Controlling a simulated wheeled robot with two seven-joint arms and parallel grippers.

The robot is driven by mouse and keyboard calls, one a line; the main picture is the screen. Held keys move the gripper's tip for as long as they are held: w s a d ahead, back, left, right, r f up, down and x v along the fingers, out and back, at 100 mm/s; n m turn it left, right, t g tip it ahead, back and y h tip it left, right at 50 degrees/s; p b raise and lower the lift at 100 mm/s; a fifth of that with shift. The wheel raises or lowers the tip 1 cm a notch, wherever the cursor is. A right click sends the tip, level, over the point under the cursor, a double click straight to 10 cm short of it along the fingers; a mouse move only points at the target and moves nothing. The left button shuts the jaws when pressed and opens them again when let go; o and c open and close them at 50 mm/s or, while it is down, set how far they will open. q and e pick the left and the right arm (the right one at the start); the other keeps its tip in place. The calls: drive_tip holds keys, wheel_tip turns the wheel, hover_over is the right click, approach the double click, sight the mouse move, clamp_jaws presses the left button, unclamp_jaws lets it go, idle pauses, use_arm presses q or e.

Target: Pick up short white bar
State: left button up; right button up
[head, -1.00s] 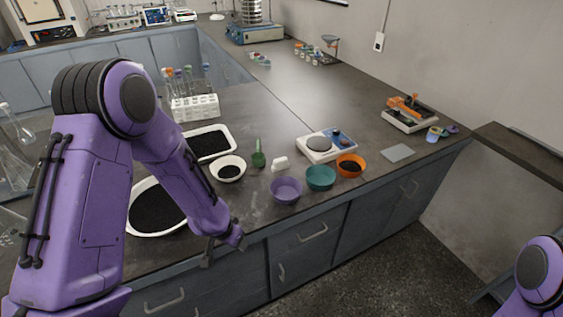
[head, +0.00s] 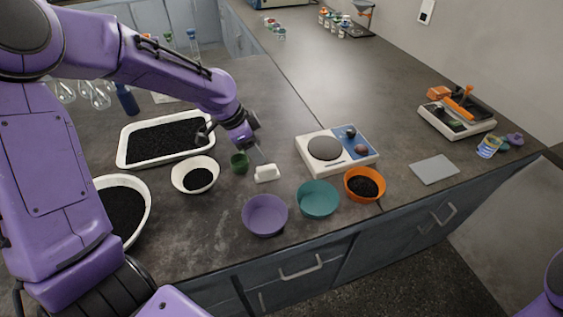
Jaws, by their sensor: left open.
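The short white bar (head: 267,174) lies on the dark bench top, left of the scale and behind the purple bowl. My left gripper (head: 233,147) is open and empty, above the bench just behind and to the left of the bar. One finger reaches close to the bar in the picture; I cannot tell whether they touch. My right gripper is out of view.
A green scoop (head: 239,163), partly hidden by my gripper, and a white bowl (head: 188,163) are left of the bar. Purple (head: 265,226), teal (head: 318,212) and orange (head: 349,193) bowls stand in front. The scale (head: 310,165) is at right; a black-filled tray (head: 122,158) is at left.

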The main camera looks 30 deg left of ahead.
sight(266, 167)
use_arm(q)
drive_tip(key=f, duration=0.2)
drive_tip(key=d+f, duration=0.1)
drive_tip(key=shift+f, duration=0.4)
drive_tip(key=x, duration=0.6)
drive_tip(key=shift+w+a+p, duration=0.25)
drive_tip(key=shift+a+p, duration=0.15)
drive_tip(key=shift+s, duration=0.1)
drive_tip(key=c, duration=1)
clamp_jaws()
drive_tip(key=shift+r, duration=0.1)
